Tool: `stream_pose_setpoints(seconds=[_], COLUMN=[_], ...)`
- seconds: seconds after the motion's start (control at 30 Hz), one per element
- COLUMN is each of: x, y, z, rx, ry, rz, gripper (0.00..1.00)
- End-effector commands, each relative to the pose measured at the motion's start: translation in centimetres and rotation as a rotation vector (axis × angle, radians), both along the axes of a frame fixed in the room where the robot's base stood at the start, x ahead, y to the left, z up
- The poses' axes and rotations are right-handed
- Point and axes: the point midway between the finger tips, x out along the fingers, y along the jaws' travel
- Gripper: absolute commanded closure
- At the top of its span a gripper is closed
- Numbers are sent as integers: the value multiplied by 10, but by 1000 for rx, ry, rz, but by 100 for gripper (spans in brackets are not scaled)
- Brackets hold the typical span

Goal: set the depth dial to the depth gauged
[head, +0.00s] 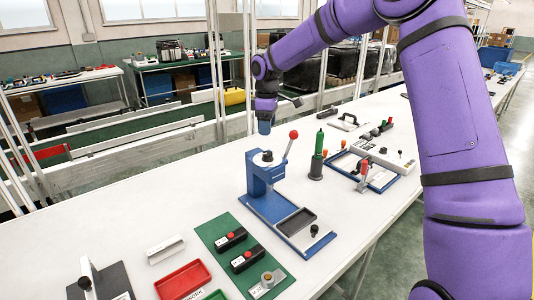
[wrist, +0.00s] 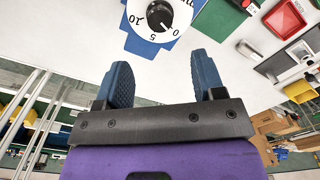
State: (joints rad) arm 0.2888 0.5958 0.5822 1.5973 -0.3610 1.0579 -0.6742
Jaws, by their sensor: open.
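The blue press (head: 254,178) stands on a blue base on the white bench, with a red-knobbed lever (head: 291,140) raised at its right. The depth dial on its top (head: 264,157) has a dark knob. My gripper (head: 265,126) is above the press, pointing down. Its two blue fingers (wrist: 160,62) are apart and empty, not touching the dial. I cannot tell which item shows the gauged depth.
A green board (head: 237,243) with two black blocks lies at the left of the press. A red tray (head: 183,281) is nearer. A green cylinder (head: 318,155) and a blue-framed fixture (head: 378,172) stand to the right. Bare bench lies between them.

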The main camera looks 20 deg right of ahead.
Motion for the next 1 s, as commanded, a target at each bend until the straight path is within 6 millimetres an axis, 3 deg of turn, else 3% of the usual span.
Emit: stream_pose_setpoints(seconds=[0.6, 1.0], x=[0, -1], y=[0, 0], z=[-92, -103], rx=[0, -1], ry=[1, 0], rz=[-1, -1], gripper=[37, 37])
